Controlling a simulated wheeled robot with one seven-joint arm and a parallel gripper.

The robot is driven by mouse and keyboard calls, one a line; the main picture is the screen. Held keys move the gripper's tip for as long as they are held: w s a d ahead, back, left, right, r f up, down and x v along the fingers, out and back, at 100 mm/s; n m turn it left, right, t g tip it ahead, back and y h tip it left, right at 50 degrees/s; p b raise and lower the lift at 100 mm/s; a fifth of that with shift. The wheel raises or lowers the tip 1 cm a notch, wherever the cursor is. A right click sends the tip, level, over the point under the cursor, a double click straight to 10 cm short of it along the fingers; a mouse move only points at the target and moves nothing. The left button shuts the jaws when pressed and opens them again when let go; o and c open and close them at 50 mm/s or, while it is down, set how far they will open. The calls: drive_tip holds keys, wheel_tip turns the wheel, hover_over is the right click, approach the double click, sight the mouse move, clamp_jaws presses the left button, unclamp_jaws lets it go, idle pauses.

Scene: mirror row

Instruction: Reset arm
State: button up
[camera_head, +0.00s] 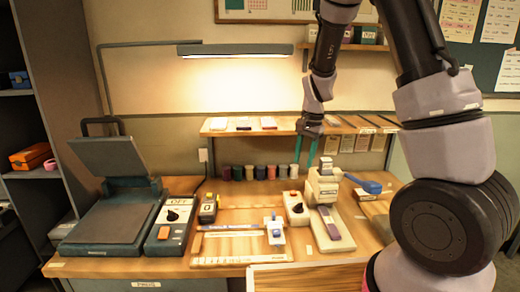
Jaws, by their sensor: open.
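My arm comes in from the right side of the head view. My gripper (307,153) hangs pointing down over the back of the workbench (185,188), with its two green fingers apart. No object shows between the fingers. The fingertips are just above and behind a white press-like device (322,190), near the row of small dark jars. I cannot tell the exact gap between the fingers and those things.
A heat-press-like machine (110,220) with its lid raised stands at left, beside a switch box (170,226) marked OFF. A shelf (225,128) runs behind my gripper, and a lamp (235,49) hangs above. Jars (248,172) line the bench's back.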

drive_tip(key=s+d+r+n+t+y, duration=0.1)
drive_tip(key=s+r, duration=0.1)
drive_tip(key=r, duration=0.4)
drive_tip(key=s+d+r+t, duration=0.1)
drive_tip(key=s+r, duration=0.2)
drive_tip(key=r, duration=0.3)
drive_tip(key=s+d+r+n+t, duration=0.3)
drive_tip(key=s+r+t, duration=0.1)
drive_tip(key=s+r, duration=1)
drive_tip(key=shift+s+d, duration=0.2)
drive_tip(key=shift+s, duration=1.05)
drive_tip(key=shift+r, duration=0.1)
